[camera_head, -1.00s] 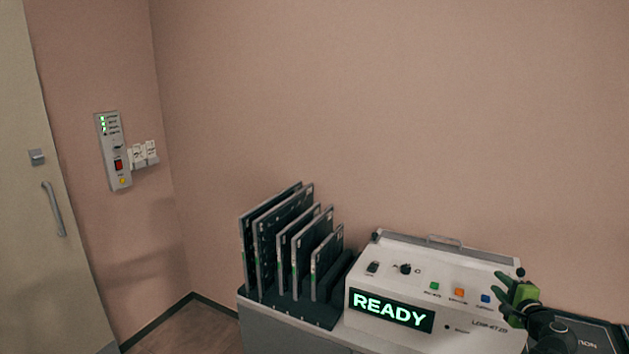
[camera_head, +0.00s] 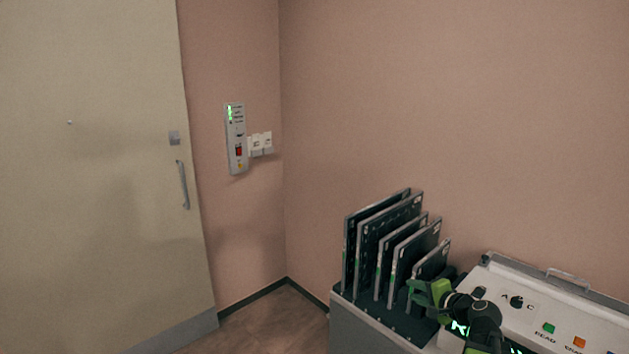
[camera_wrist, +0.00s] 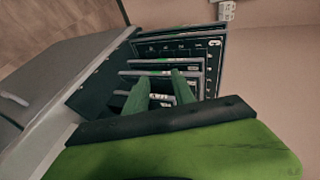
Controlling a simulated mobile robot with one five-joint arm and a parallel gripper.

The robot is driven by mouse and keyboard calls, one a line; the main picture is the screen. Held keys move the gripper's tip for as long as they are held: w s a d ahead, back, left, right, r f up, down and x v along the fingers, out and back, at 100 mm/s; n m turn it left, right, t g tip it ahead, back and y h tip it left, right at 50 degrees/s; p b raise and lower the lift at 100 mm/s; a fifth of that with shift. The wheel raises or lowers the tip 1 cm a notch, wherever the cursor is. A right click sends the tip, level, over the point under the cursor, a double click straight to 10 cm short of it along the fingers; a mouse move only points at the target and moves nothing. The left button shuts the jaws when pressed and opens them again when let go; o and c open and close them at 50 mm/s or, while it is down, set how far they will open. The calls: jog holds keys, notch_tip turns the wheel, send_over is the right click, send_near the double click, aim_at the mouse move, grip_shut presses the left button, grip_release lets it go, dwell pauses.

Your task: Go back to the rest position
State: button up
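My green gripper (camera_head: 413,291) is in front of the right end of the cassette rack in the head view, close to the smallest plate. In the wrist view its two fingers (camera_wrist: 161,80) stand apart, with dark plates showing beyond and between them. I see nothing held between the fingers. The dark rack (camera_head: 362,307) holds several upright plates (camera_head: 388,240) of stepped size. I cannot tell whether the fingertips touch any plate.
The white reader console (camera_head: 530,310) stands right of the rack, its display partly hidden by my arm. A door (camera_head: 90,180) is at the left. A wall panel (camera_head: 237,138) and small white holders (camera_head: 261,144) hang beside it. Bare floor (camera_head: 275,318) lies between door and rack.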

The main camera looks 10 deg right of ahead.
jog(key=s+a+f+n+g+y, duration=0.1)
jog(key=s+a+f+n+g, duration=0.15)
jog(key=a, duration=0.75)
jog(key=s+a+f+n+g+p, duration=0.1)
jog(key=a+f+n+g, duration=0.25)
jog(key=a, duration=0.55)
jog(key=s+a+f+n+g+y, duration=0.1)
jog(key=a+f+n+g, duration=0.2)
jog(key=a, duration=0.7)
jog(key=s+d+f+n+g+h, duration=0.3)
jog(key=s+d+f+n+h, duration=0.1)
jog(key=s, duration=0.5)
jog(key=shift+s+d+f+n+g+h, duration=0.15)
jog(key=shift+s+d+n+g+h, duration=0.2)
jog(key=shift+d+h, duration=0.7)
jog(key=shift+w+d+y, duration=0.15)
jog(key=shift+d+y, duration=0.05)
jog(key=shift+y, duration=0.05)
